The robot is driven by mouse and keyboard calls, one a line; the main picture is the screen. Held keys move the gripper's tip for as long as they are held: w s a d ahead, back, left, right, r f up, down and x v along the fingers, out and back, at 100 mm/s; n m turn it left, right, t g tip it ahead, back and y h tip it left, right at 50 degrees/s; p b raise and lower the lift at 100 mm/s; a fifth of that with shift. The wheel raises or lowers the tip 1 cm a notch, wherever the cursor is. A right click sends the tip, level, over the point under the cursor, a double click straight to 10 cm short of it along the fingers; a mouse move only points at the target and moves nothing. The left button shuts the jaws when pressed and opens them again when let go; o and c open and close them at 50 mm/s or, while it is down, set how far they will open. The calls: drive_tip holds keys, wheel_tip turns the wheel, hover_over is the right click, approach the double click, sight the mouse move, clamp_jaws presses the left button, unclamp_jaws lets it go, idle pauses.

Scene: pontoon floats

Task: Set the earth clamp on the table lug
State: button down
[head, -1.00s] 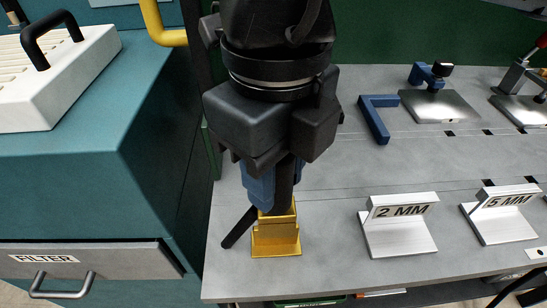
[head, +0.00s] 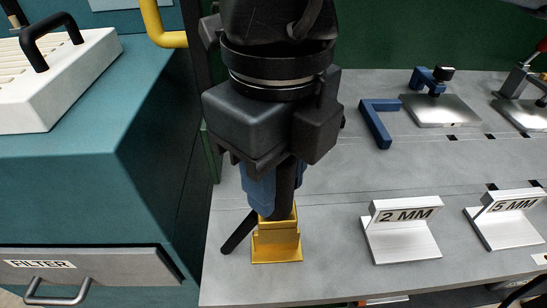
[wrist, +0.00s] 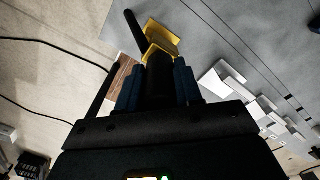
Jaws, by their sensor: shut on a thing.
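My gripper (head: 275,195) points down near the table's front left corner, its blue fingers shut on the dark earth clamp (head: 285,190). In the wrist view the dark clamp body (wrist: 159,75) sits between the blue fingers. Its lower end meets a brass-coloured piece (head: 276,250), which I take to include the table lug; it also shows in the wrist view (wrist: 168,38). I cannot tell where clamp ends and lug begins, or whether the clamp is fully seated. A black bar (head: 238,232) slants out to the left beside the brass.
Metal blocks marked 2 MM (head: 402,240) and 5 MM (head: 508,225) stand to the right on the grey table (head: 335,215). A blue angle piece (head: 378,125) lies behind. A teal cabinet (head: 75,195) with a FILTER drawer (head: 90,268) is close on the left.

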drive_tip(key=shift+f+b, duration=1.7)
drive_tip(key=shift+b, duration=0.3)
drive_tip(key=c, duration=0.7)
unclamp_jaws()
drive_tip(key=shift+o, duration=0.2)
